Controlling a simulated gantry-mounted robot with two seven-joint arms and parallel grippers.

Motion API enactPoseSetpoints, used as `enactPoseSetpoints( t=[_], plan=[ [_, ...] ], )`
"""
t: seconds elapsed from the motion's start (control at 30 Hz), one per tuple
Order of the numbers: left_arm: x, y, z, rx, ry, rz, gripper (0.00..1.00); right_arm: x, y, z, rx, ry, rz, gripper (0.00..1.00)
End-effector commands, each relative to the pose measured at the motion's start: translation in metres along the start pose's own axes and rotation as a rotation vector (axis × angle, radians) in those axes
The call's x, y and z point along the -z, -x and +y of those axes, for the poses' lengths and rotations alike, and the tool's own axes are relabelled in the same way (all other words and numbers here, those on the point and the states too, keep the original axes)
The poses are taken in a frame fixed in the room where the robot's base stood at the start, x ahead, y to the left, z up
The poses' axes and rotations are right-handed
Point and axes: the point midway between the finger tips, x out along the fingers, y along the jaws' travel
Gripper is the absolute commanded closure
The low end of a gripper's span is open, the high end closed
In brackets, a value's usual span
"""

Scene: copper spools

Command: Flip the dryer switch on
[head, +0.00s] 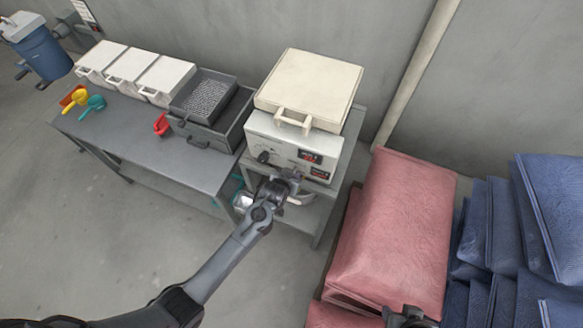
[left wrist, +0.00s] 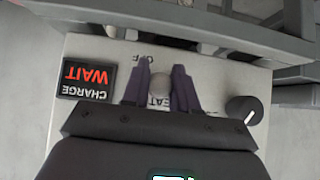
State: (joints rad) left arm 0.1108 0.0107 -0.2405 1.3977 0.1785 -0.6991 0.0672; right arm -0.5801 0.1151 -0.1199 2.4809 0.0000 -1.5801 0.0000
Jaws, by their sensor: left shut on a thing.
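The dryer (head: 285,132) is a pale box with a cream lid on top, on a grey stand. Its front panel has a dark knob and red-lit displays. My left gripper (head: 292,176) is at the lower front of the panel. In the left wrist view its purple fingers (left wrist: 160,88) are closed around the rounded grey tip of the dryer switch (left wrist: 160,83). Partly covered lettering surrounds the switch. Its exact tilt is hard to tell. My right gripper (head: 408,318) shows only as a dark part at the bottom edge, its fingers unclear.
The upside-down display (left wrist: 87,78) reads CHARGE WAIT, and a black knob (left wrist: 244,110) is on the other side of the switch. A grey table (head: 150,140) holds white bins, scoops and a dark tray (head: 203,97). Pink sacks (head: 395,225) and blue sacks (head: 500,225) stand right.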

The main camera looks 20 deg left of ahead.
Motion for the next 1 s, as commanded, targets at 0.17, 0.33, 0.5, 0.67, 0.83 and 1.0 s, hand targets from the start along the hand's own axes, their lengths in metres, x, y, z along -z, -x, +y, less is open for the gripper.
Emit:
enactPoseSetpoints(
  t=[0.17,0.33,0.5,0.67,0.83,1.0],
  plan=[
    [0.006,0.005,-0.001,0.001,0.000,-0.119,1.00,0.009,0.028,0.001,0.001,-0.001,0.000,0.57],
    [0.007,0.005,-0.001,0.001,0.000,-0.191,1.00,0.012,0.038,0.001,0.001,0.000,-0.001,0.57],
    [0.006,0.004,-0.001,0.001,-0.001,-0.229,1.00,0.014,0.043,0.002,-0.002,0.002,-0.001,0.57],
    [0.005,0.003,-0.001,0.002,-0.001,-0.241,1.00,0.013,0.043,0.003,-0.006,0.007,-0.002,0.57],
    [0.005,0.003,-0.001,0.002,0.000,-0.242,1.00,0.013,0.043,0.004,-0.007,0.009,-0.003,0.57],
    [0.005,0.003,-0.001,0.002,0.000,-0.242,0.69,0.013,0.043,0.003,-0.007,0.009,-0.003,0.57]
  ],
)
